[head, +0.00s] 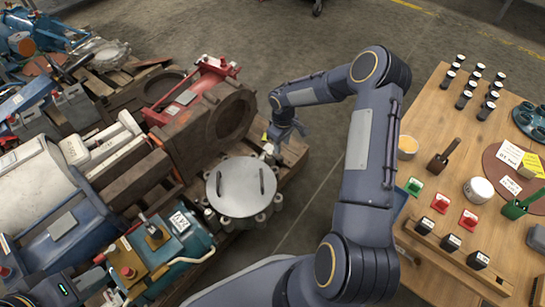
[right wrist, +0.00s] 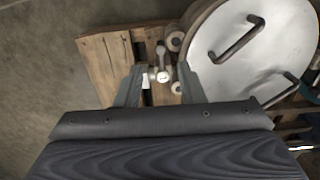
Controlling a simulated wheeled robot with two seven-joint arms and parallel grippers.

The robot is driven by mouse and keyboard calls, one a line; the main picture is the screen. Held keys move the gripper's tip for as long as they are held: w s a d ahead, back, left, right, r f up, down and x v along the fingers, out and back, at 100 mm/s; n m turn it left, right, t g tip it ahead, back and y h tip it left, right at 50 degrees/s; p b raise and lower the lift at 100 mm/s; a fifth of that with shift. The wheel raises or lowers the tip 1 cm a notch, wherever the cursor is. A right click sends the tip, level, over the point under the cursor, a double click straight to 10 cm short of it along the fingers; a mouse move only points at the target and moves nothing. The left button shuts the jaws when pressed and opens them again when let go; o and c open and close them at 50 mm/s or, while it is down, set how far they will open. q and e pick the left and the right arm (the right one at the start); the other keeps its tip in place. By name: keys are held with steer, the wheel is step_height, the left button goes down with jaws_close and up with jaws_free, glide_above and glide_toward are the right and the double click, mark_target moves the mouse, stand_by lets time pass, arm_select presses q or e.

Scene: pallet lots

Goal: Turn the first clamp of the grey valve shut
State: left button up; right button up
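The grey valve (head: 241,187) stands on the pallet in the head view, with a round flat lid, two bar handles and several clamps around its rim. Its lid also fills the upper right of the right wrist view (right wrist: 235,65). One rim clamp (right wrist: 162,68), with a pale end, lies between the fingers of my right gripper (right wrist: 160,75). The fingers stand apart on either side of it, with gaps visible. In the head view my right gripper (head: 284,139) is low at the valve's upper right side.
A brown rusty flanged housing (head: 210,129) stands close behind the valve. A teal and yellow machine (head: 160,252) lies to its lower left. A wooden table (head: 436,119) with blocks and cups stands at right. Bare floor (head: 318,125) lies between pallet and table.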

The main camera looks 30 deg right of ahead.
mark_target(281, 157)
step_height(281, 157, down, 8)
steer(key=b, duration=0.3)
steer(key=shift+r, duration=0.25)
jaws_close()
